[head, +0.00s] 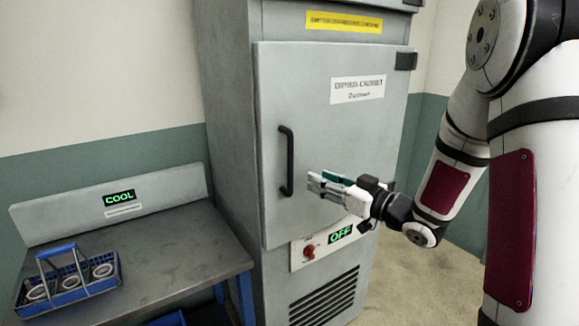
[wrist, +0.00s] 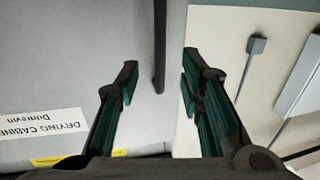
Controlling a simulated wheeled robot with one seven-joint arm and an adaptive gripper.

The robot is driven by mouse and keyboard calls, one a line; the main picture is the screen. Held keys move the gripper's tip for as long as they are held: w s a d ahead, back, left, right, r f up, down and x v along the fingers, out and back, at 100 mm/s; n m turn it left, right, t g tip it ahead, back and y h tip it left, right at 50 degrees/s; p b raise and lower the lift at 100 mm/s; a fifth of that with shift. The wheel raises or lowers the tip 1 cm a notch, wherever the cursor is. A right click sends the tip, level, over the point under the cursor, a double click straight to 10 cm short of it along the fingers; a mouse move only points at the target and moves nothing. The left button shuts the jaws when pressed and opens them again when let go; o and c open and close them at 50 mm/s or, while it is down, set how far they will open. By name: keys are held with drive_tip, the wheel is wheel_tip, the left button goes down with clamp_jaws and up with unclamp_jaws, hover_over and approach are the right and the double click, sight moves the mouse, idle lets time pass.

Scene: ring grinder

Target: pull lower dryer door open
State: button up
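The grey lower dryer door (head: 325,110) is shut on the drying cabinet. Its black vertical bar handle (head: 287,160) is near the left edge of the door. My gripper (head: 313,182) is in front of the door, just right of the handle's lower part in the head view. In the wrist view the open fingers (wrist: 160,72) are spread, and the handle (wrist: 159,45) shows as a dark bar between and beyond them. No contact between fingers and handle is visible. I cannot tell the remaining distance.
A red knob (head: 309,251) and a lit OFF display (head: 340,234) are below the door. A metal bench (head: 180,250) at the left holds a blue basket (head: 70,283) with several rings. A COOL display (head: 119,197) is on its backboard. Floor is clear at the right.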

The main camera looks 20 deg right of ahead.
sight(292, 167)
drive_tip(key=x, duration=1.1)
drive_tip(key=shift+w+a, duration=0.2)
drive_tip(key=shift+w, duration=0.1)
clamp_jaws()
